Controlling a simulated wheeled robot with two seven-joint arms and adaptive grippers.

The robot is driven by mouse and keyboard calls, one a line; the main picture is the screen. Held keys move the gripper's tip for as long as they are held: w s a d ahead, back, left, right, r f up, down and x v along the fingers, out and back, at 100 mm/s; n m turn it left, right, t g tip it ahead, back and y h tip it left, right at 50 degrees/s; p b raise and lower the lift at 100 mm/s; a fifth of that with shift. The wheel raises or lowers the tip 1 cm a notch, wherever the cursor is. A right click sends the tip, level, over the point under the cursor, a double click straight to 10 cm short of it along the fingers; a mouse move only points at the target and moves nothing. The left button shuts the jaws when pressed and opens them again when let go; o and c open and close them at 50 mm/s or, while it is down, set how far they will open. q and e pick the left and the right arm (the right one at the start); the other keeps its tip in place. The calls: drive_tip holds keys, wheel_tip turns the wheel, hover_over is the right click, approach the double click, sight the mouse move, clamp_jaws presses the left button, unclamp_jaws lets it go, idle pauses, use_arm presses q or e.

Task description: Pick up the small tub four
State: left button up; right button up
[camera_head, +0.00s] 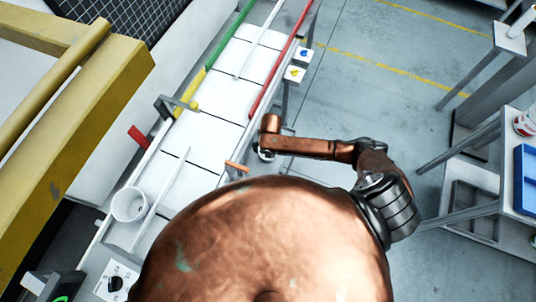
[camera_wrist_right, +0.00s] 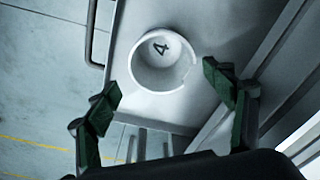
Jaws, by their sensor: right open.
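A small white round tub (camera_wrist_right: 164,60) marked with a black 4 inside stands on a pale surface in the right wrist view. My right gripper (camera_wrist_right: 161,80) is open, with one dark green finger on each side of the tub in the picture. Neither finger appears to touch it. In the head view my copper right arm reaches to the line's right edge, and its gripper is mostly hidden. A white tub (camera_head: 129,204) stands at the lower left of the line there; I cannot tell whether it is the same tub. My left gripper is not in view.
A white line (camera_head: 210,127) with green, yellow and red rails runs up the head view. Small button boxes (camera_head: 294,74) stand by its right edge. A table with a blue bin (camera_head: 527,180) stands at the far right. Floor between is clear.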

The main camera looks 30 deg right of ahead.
drive_tip(key=f, duration=0.3)
drive_tip(key=f+b, duration=0.1)
drive_tip(key=f, duration=0.1)
drive_tip(key=shift+w+a+f, duration=0.1)
drive_tip(key=shift+w+f, duration=0.15)
drive_tip(key=shift+c, duration=0.7)
drive_tip(key=c, duration=0.4)
drive_tip(key=shift+r, duration=0.1)
drive_tip(key=shift+c, duration=0.2)
